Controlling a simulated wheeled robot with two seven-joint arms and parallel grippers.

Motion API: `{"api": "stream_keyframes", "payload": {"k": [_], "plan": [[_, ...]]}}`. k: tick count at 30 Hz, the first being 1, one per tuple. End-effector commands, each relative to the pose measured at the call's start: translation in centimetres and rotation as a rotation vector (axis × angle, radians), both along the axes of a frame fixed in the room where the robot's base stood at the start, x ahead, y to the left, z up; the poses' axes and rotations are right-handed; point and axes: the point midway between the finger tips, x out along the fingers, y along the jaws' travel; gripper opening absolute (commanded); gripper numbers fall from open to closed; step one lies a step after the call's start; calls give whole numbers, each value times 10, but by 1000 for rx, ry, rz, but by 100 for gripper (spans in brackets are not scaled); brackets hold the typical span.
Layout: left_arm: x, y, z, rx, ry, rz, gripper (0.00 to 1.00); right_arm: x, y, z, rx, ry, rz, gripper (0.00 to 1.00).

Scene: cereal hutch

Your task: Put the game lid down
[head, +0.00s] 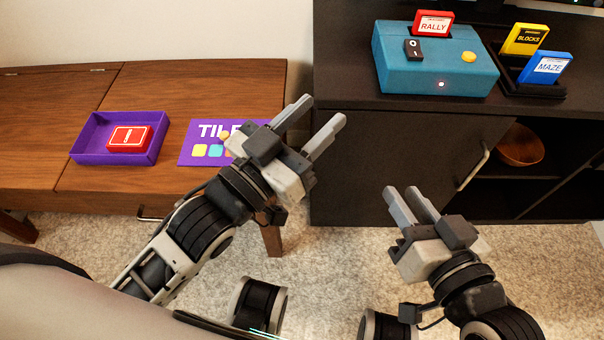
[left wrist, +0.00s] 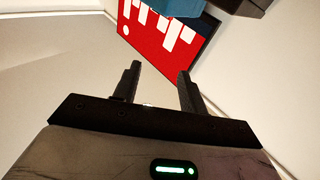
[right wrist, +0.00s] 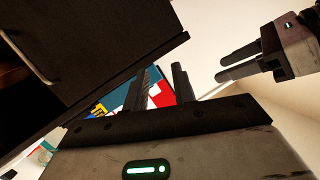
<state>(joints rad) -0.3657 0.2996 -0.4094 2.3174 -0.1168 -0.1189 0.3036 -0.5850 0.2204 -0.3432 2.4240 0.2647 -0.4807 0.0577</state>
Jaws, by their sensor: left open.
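The game lid, a flat purple panel with "TILE" lettering and coloured squares (head: 196,155), lies on the wooden bench, its right part hidden behind my left gripper. My right gripper (head: 401,190) is open and empty in front of the dark cabinet.
The wooden bench (head: 75,92) has free room behind the box. On the dark cabinet (head: 385,150) stand a teal console (head: 400,78) with a red RALLY cartridge (head: 433,26), and yellow BLOCKS (head: 524,38) and blue MAZE (head: 546,69) cartridges. A wooden bowl (head: 520,147) sits on its open shelf.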

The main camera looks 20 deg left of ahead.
Motion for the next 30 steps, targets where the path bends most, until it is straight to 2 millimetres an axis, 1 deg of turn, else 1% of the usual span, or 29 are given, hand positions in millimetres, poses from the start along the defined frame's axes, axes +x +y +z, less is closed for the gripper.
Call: {"api": "stream_keyframes", "payload": {"k": [1,3,6,9,16,20,23,27,30], "plan": [[-10,4,-21,-20,140,19,42,0,0,0,0,0,0,26],[-24,6,-44,-28,293,15,42,0,0,0,0,-1,0,26],[-41,3,-63,-32,423,-9,42,0,0,1,0,-1,0,26],[-48,1,-70,-31,472,-26,42,0,0,1,0,-1,0,26],[-48,1,-70,-31,477,-28,42,0,0,2,2,-4,-2,26],[-48,3,-60,-22,484,-19,42,1,-2,13,-7,1,-9,26],[-47,8,-41,2,506,4,42,2,-7,32,-36,24,-25,26],[-48,20,-11,58,555,52,42,1,-19,62,-103,75,-58,26],[-51,30,7,105,593,90,42,-2,-29,79,-157,115,-81,26]]}}
